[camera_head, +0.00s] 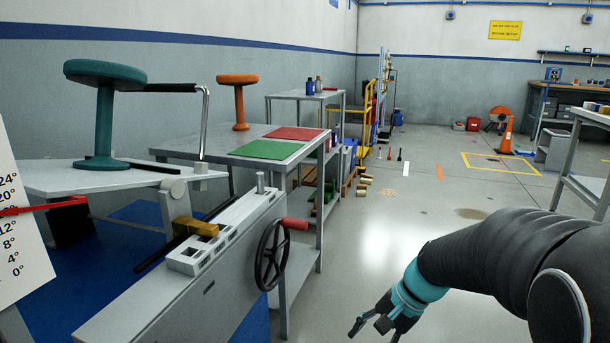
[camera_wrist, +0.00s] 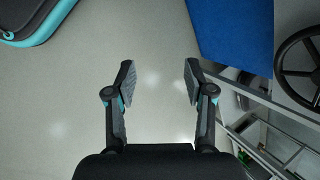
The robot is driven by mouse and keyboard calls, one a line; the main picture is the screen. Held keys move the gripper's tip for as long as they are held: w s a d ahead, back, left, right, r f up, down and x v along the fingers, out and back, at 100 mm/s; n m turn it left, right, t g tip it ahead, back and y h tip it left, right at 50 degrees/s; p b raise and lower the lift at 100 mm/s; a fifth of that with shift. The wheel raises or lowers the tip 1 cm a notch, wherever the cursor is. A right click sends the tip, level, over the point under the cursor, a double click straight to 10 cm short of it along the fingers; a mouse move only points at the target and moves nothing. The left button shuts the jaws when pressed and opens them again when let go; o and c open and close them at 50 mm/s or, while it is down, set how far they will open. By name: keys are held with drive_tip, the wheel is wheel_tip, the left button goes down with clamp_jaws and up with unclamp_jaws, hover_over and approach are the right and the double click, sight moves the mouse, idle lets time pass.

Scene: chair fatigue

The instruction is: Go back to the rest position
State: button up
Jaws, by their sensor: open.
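My gripper (camera_head: 373,322) hangs low at the bottom of the head view, in front of my dark arm, over bare floor. In the wrist view my gripper (camera_wrist: 160,85) shows both fingers apart with only pale floor between them. It is open and holds nothing. In the head view it is to the right of the grey test machine (camera_head: 205,275) and its black handwheel (camera_head: 272,256), apart from both.
A teal stool (camera_head: 104,115) stands on a tilting plate at left. An orange stool (camera_head: 239,100) and red and green mats (camera_head: 266,150) are on the grey table. The handwheel (camera_wrist: 300,52) and blue mat (camera_wrist: 235,35) lie right of my gripper. Open floor (camera_head: 420,190) lies beyond.

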drive_tip(key=s+d+r+n+t+h, duration=0.1)
drive_tip(key=s+r+n, duration=0.3)
drive_tip(key=s, duration=0.4)
drive_tip(key=s+d+r+n+t+h, duration=0.2)
drive_tip(key=s+r+n+t+h, duration=0.2)
drive_tip(key=s, duration=0.3)
drive_tip(key=shift+s+r+h, duration=0.3)
drive_tip(key=shift+s+r, duration=0.05)
drive_tip(key=shift+r, duration=0.25)
idle(0.3)
